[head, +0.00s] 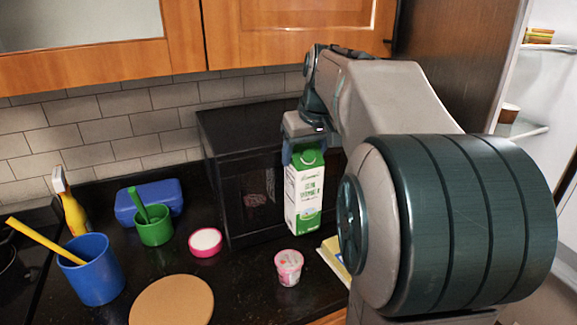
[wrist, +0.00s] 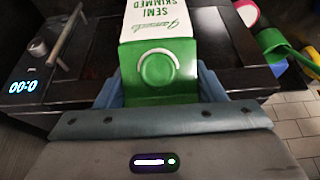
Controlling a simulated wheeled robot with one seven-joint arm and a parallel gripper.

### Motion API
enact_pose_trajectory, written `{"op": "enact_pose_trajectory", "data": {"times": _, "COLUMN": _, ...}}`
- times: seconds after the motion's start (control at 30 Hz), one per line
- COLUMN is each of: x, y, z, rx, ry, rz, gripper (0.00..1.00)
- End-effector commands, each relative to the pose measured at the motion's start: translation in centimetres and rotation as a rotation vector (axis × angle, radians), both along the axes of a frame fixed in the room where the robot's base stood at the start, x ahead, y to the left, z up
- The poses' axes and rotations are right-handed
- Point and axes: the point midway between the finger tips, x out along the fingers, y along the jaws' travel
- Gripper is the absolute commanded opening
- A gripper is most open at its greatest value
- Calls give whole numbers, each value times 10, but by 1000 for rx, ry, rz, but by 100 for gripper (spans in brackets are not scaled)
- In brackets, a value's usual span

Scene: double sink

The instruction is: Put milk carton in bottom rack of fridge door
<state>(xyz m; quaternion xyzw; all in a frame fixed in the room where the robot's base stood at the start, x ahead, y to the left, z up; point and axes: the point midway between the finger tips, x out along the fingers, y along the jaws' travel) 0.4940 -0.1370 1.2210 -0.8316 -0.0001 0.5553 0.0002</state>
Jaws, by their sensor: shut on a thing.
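The milk carton (head: 304,192) is green and white, marked semi skimmed. In the head view it hangs upright in front of the black microwave, above the counter. My gripper (head: 305,148) is shut on the top of the carton. In the wrist view the carton (wrist: 160,55) sits between the two blue-grey fingers of my gripper (wrist: 160,92). The fridge (head: 548,85) stands open at the right edge of the head view, with a white interior and shelves partly visible. My arm hides part of it, and I cannot make out the bottom door rack.
The black microwave (head: 225,150) stands behind the carton. A pink yogurt cup (head: 289,267), a round board (head: 172,302), a blue cup (head: 90,270), a green cup (head: 154,228) and a yellow spray bottle (head: 70,205) are on the counter. Wooden cabinets (head: 290,28) hang above.

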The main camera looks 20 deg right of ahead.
Motion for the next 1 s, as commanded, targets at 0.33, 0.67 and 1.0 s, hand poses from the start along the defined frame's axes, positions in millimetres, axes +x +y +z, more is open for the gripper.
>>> {"op": "enact_pose_trajectory", "data": {"times": 0.33, "x": 11, "y": 63, "z": -36, "rx": -1, "ry": -1, "rz": 4, "gripper": 0}}
{"op": "enact_pose_trajectory", "data": {"times": 0.67, "x": 19, "y": 100, "z": -59, "rx": 0, "ry": -4, "rz": 0, "gripper": 0}}
{"op": "enact_pose_trajectory", "data": {"times": 1.0, "x": 20, "y": 102, "z": -92, "rx": 0, "ry": 0, "rz": 0, "gripper": 0}}
